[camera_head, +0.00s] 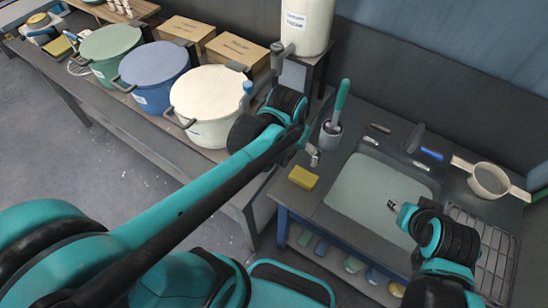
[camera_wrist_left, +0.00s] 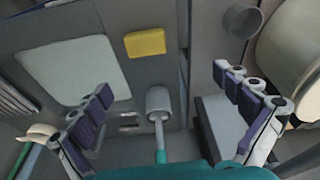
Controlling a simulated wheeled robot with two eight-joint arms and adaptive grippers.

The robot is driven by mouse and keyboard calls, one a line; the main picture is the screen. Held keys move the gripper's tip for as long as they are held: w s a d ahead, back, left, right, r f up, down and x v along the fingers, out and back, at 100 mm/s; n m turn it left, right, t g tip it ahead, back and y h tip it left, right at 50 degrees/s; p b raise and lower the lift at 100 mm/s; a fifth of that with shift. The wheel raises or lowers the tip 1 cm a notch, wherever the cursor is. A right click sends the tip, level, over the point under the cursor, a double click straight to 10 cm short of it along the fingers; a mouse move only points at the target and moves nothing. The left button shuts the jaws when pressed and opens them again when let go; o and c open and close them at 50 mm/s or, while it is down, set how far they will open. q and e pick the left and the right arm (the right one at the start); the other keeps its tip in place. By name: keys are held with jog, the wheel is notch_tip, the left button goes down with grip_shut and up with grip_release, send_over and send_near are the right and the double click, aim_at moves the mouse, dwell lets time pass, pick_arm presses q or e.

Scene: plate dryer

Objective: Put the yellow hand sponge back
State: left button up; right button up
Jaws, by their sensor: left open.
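A yellow sponge (camera_head: 303,178) lies flat on the dark counter, left of the sink basin. It also shows at the upper middle of the left wrist view (camera_wrist_left: 145,43). My left gripper (camera_head: 282,122) is open and empty, its fingers spread wide in the left wrist view (camera_wrist_left: 163,80). It is above the counter's left end, apart from the sponge. My right gripper (camera_head: 393,205) is over the basin; its jaws are too small to read. Another yellowish sponge (camera_head: 62,46) lies on the far left bench.
A holder with a teal-handled brush (camera_head: 331,133) stands behind the sponge. The basin (camera_head: 372,190) is to its right. A cream pot (camera_head: 208,103), blue pot (camera_head: 154,76) and green pot (camera_head: 109,50) stand on the left bench. A saucepan (camera_head: 489,181) is at right.

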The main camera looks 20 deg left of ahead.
pick_arm(q)
jog(key=s+a+r+n+t, duration=0.1)
jog(key=s+a+r+t, duration=0.2)
jog(key=s, duration=0.3)
jog(key=shift+s+a+t, duration=0.4)
jog(key=shift+a+t, duration=0.3)
jog(key=shift+a, duration=0.1)
